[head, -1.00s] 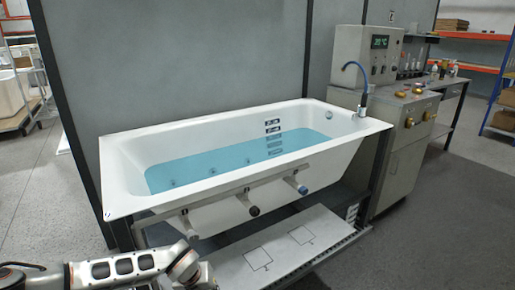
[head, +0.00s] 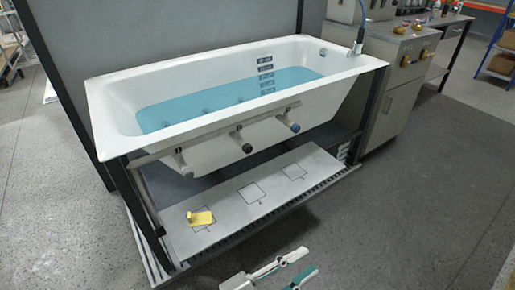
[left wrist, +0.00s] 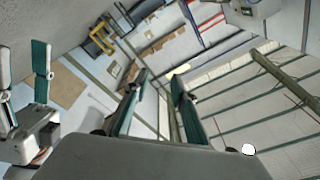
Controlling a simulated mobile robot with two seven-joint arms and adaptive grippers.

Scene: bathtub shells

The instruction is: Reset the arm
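My left gripper (head: 291,272) shows at the bottom edge of the head view, low and in front of the tub stand. Its two light fingers with green pads are apart. In the left wrist view, the same gripper (left wrist: 160,82) has its fingers spread with nothing between them. Another gripper, my right one (left wrist: 23,68), shows at the left edge of the left wrist view. Its fingers are apart and empty. The right gripper is not in the head view.
A white bathtub (head: 115,108) with blue water stands on a dark frame. A yellow piece (head: 201,217) lies on the left marked square of the white board (head: 228,215) below. A grey cabinet (head: 392,95) stands at the right. The floor (head: 430,200) in front is clear.

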